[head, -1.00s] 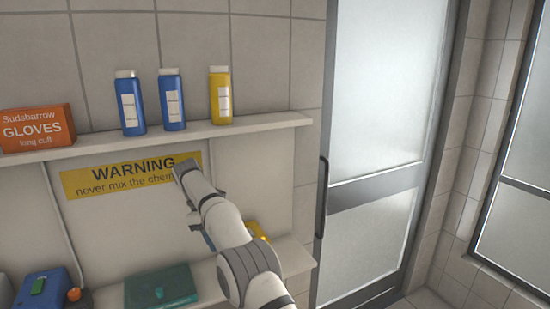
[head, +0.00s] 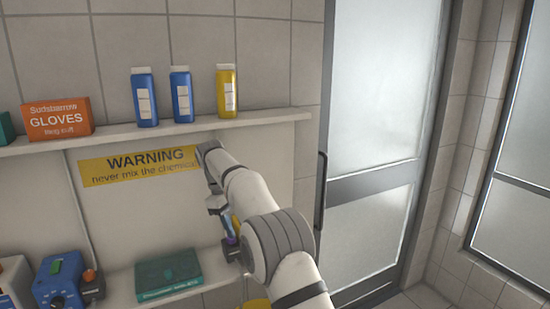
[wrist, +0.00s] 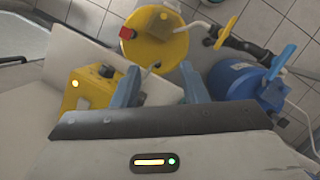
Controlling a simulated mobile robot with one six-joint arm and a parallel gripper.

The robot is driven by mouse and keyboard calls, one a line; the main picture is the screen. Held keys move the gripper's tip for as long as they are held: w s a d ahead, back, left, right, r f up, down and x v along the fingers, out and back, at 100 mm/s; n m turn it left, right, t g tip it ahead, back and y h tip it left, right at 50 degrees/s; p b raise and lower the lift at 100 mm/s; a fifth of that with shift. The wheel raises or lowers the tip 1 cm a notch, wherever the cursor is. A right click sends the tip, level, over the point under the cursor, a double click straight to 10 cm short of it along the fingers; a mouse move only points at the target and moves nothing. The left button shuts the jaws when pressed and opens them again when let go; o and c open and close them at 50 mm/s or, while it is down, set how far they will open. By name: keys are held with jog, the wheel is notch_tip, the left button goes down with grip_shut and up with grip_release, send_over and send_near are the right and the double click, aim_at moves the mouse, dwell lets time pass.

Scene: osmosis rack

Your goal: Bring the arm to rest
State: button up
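My arm reaches up in front of the wall shelf in the head view, with its wrist near the end of the yellow warning sign (head: 135,165). My gripper (wrist: 160,80) shows in the wrist view with its two blue-grey fingers spread apart. Nothing is held between them. Beyond the fingers in the wrist view are a yellow container with a red cap (wrist: 155,42) and a blue container (wrist: 240,82). A yellow box with an orange light (wrist: 88,85) is beside the left finger.
The upper shelf (head: 100,137) holds a gloves box (head: 58,119), two blue bottles (head: 145,98) and a yellow bottle (head: 227,92). The lower shelf bears a green box (head: 168,274) and a blue device (head: 62,283). A frosted door (head: 385,90) stands right of the arm.

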jog(key=s+d+r+m+t+y+b, duration=0.1)
jog(key=s+d+r+m+b, duration=0.15)
jog(key=s+d, duration=0.55)
jog(key=s+d+r+m+t+y+b, duration=0.1)
jog(key=s+d+r+m, duration=0.2)
jog(key=s+d, duration=0.5)
jog(key=s+d+f+m+t, duration=0.1)
jog(key=s+d+f+m, duration=0.1)
jog(key=s, duration=0.4)
jog(key=s+d+f+m+b, duration=0.1)
jog(key=s+d+f+m, duration=0.1)
jog(key=s+d+f, duration=0.2)
jog(key=s+d+f+m+t+y+b, duration=0.1)
jog(key=s+d+f, duration=0.3)
jog(key=s, duration=0.5)
jog(key=shift+s+f+m+t, duration=0.35)
jog(key=shift+f+m, duration=0.2)
jog(key=shift+f, duration=0.3)
jog(key=shift+c, duration=0.3)
